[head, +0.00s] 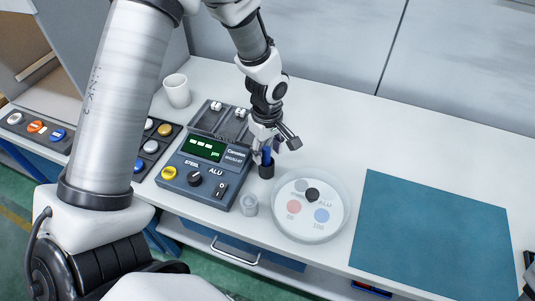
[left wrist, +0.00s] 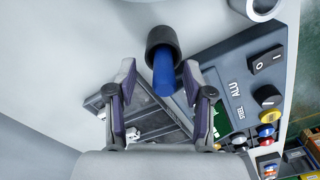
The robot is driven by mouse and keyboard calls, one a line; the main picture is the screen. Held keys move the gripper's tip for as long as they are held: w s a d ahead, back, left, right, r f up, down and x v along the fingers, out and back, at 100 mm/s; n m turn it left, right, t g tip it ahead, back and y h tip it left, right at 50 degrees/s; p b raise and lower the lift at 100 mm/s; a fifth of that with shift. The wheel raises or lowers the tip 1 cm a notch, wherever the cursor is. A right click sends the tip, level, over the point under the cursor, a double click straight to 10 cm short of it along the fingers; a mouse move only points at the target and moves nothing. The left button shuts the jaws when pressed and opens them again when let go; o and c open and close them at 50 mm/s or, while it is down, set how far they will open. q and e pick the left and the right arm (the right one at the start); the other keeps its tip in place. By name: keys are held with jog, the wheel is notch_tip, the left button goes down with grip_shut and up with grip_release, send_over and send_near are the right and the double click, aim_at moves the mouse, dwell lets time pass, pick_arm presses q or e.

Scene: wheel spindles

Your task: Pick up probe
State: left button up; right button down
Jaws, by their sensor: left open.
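The probe (head: 267,155) is a blue cylinder standing in a small black holder (head: 266,171), just right of the dark gauge box (head: 232,178). In the left wrist view the blue probe (left wrist: 164,76) comes out of its black holder (left wrist: 162,42) toward the camera. My left gripper (head: 275,142) is at the top of the probe. In the left wrist view the open fingers of my left gripper (left wrist: 161,82) lie on either side of the blue probe, with visible gaps.
A round clear dish (head: 345,205) with several coloured discs sits right of the holder. A small grey cup (head: 249,205) stands in front. A white mug (head: 176,91) stands at the back left, near a button panel (head: 150,146). The teal mat (head: 435,240) is bare.

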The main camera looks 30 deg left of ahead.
pick_arm(q)
jog(key=shift+s+r, duration=0.1)
jog(key=shift+s, duration=0.15)
jog(key=c, duration=0.5)
grip_shut()
